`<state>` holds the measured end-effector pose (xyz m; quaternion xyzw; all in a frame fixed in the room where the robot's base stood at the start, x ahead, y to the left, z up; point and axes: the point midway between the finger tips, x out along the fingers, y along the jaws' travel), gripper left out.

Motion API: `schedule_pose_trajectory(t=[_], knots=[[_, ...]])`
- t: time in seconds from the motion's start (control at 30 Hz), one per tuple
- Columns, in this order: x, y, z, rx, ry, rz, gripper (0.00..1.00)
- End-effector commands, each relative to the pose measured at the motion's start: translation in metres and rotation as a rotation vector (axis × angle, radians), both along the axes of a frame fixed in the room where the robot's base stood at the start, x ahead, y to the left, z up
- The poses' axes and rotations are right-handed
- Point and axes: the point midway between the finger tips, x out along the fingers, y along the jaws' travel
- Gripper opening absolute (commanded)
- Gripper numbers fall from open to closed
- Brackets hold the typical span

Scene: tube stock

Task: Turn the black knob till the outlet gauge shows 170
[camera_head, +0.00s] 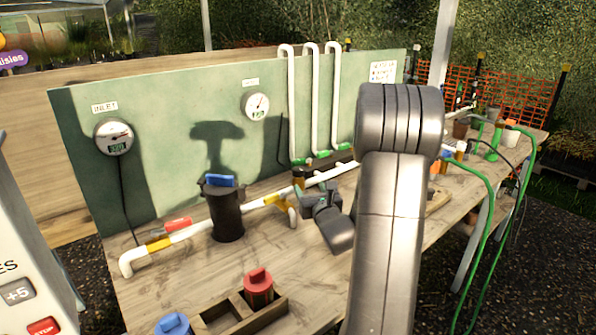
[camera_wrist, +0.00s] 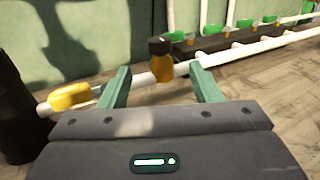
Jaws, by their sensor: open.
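The black knob (camera_wrist: 160,46) sits on top of an amber-coloured valve body on the white pipe.
The inlet gauge (camera_head: 114,137) hangs at the board's left. A black canister (camera_head: 227,215) with a blue top stands left of my gripper. The white pipe (camera_head: 190,230) runs along the bench. A wooden tray (camera_head: 228,312) holds a red-topped item (camera_head: 258,285). White riser pipes (camera_head: 312,100) stand behind.

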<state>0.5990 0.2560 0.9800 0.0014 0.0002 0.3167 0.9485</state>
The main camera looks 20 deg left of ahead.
Motion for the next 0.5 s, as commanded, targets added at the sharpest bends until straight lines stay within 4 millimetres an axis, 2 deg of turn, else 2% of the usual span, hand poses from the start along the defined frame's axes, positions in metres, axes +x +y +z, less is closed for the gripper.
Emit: schedule_pose_trajectory(t=[0.5], knots=[[0.080, 0.062, 0.001, -0.003, -0.001, 0.002, 0.58]])
